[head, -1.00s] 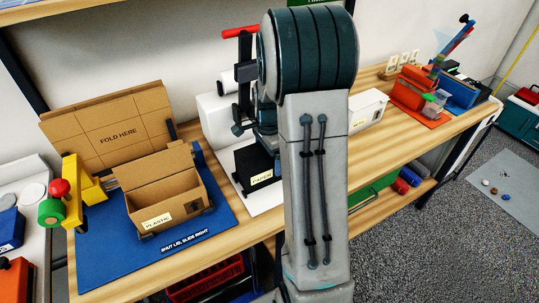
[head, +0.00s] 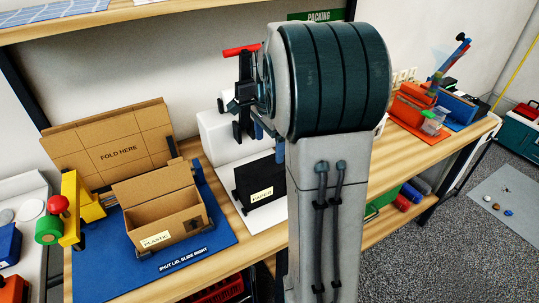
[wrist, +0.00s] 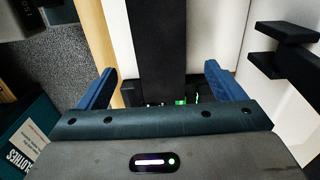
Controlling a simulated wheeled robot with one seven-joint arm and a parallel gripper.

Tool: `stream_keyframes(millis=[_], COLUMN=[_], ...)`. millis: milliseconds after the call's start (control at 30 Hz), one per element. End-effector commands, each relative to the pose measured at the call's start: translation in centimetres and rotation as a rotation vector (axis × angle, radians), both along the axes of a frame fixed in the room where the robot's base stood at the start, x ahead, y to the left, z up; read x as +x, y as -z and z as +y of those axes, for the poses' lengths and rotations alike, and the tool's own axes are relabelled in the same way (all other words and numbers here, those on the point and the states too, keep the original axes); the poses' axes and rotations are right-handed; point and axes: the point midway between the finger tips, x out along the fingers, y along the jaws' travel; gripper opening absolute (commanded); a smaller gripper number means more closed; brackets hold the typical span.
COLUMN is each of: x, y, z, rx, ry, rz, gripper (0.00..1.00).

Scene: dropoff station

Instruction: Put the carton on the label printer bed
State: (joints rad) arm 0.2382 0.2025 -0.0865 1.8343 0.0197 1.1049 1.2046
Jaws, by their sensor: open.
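An open brown carton (head: 178,222) with its lid raised and a "PLASTIC" tag on its front stands on a blue mat (head: 105,275) at the left of the bench. No printed label names a printer bed. A white base (head: 227,153) with a red-handled black fixture (head: 243,90) stands to the carton's right; I cannot tell whether it is the label printer. My gripper (wrist: 160,70) is open in the wrist view, its blue fingers apart on either side of a dark upright bar (wrist: 155,45), with no carton between them. In the head view my arm mostly hides it.
A black holder tagged "PAPER" (head: 258,182) stands on the white base. A "FOLD HERE" board (head: 118,145) rises behind the carton. A yellow clamp with red and green knobs (head: 75,207) is at the mat's left. Orange and blue bins (head: 418,110) stand far right.

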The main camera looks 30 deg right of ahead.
Motion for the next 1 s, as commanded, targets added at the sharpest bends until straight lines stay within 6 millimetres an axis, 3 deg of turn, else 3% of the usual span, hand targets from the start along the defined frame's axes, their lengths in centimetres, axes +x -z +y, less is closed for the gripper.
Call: stream_keyframes(millis=[133, 233, 433, 700, 833, 1000], x=[-0.6, -2.1, -7.8, -15.8, -18.1, -19.3], y=[-1.1, -1.9, -3.2, -2.3, -1.4, -0.9], z=[0.7, 2.5, 7.6, 12.4, 13.4, 13.7], rx=[-0.001, -0.006, -0.042, -0.139, -0.179, -0.203], ry=[-0.051, -0.186, -0.642, -1.244, -1.429, -1.529], rz=[-0.010, -0.034, -0.109, -0.187, -0.203, -0.210], gripper=[0.89, 0.89, 0.89, 0.89, 0.89, 0.89])
